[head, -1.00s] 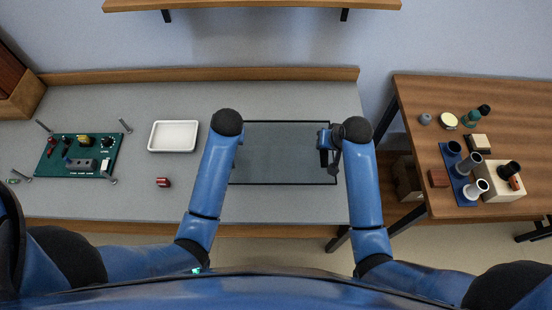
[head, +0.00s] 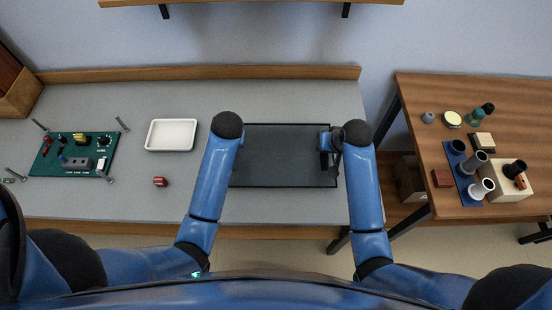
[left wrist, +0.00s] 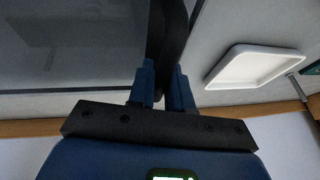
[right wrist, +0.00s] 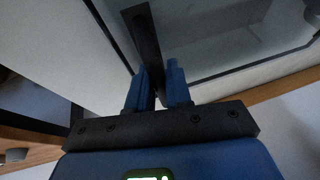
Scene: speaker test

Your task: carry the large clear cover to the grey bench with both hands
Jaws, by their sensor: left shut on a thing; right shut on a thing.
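The large clear cover (head: 285,155) is a flat, see-through grey panel with a thin dark frame, over the right part of the grey bench (head: 200,200). It also shows in the left wrist view (left wrist: 75,45) and right wrist view (right wrist: 215,30). My left gripper (left wrist: 166,80) is shut on a dark upright handle at the cover's left side; in the head view my arm mostly hides it. My right gripper (right wrist: 158,80) is shut on a dark handle (right wrist: 145,40) at the right side. I cannot tell whether the cover touches the bench.
A white tray (head: 171,148), a small red part (head: 160,182) and a green circuit board (head: 75,166) with posts around it lie left of the cover. A wooden table (head: 420,190) with cups and blocks stands to the right, across a gap. A wooden ledge runs behind the bench.

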